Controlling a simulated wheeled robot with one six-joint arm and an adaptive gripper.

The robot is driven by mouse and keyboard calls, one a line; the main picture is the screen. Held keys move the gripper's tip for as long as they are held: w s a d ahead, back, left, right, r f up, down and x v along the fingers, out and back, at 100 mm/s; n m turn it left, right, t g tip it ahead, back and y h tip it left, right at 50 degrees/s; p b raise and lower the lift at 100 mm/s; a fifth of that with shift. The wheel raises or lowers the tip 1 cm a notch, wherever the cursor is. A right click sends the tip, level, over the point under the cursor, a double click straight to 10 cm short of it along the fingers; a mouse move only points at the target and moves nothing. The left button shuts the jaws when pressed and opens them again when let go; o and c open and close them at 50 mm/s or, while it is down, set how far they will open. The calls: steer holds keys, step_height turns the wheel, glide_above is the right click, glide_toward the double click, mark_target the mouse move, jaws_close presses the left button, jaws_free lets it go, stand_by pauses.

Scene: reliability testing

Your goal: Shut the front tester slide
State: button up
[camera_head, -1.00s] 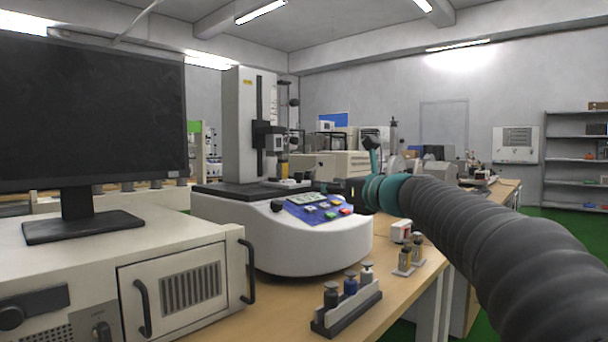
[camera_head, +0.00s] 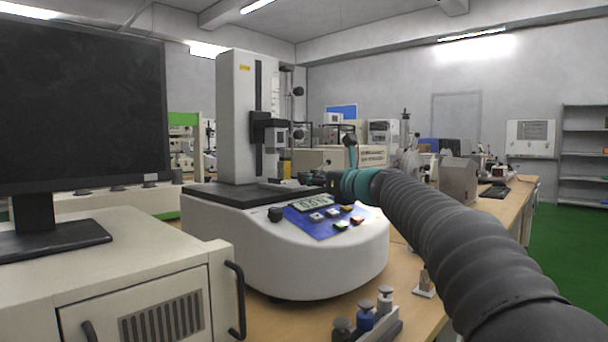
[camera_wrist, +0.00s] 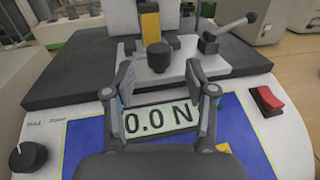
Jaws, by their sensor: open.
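The tester (camera_head: 300,250) is a white machine with a tall column (camera_head: 236,115), a black top plate (camera_head: 235,195) and a blue front panel. In the wrist view, a light grey slide (camera_wrist: 190,66) with a round black knob (camera_wrist: 158,57) sits at the front of the dark plate (camera_wrist: 75,75). My gripper (camera_wrist: 158,76) is open, its two fingers apart on either side of the knob's line, above the display (camera_wrist: 160,118) reading 0.0 N. The fingers appear just short of the knob; contact is not clear. In the head view my gripper (camera_head: 318,180) is small and partly hidden.
A small lever (camera_wrist: 228,32) rises right of the knob. A red switch (camera_wrist: 267,101) and a dial (camera_wrist: 28,157) flank the panel. A monitor (camera_head: 80,115) and a white cabinet (camera_head: 130,270) stand left. Weights (camera_head: 365,315) stand in front on the bench.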

mark_target(295, 178)
steer(key=shift+p+x, duration=0.5)
steer(key=shift+x, duration=2.2)
steer(key=shift+a, duration=0.1)
jaws_close()
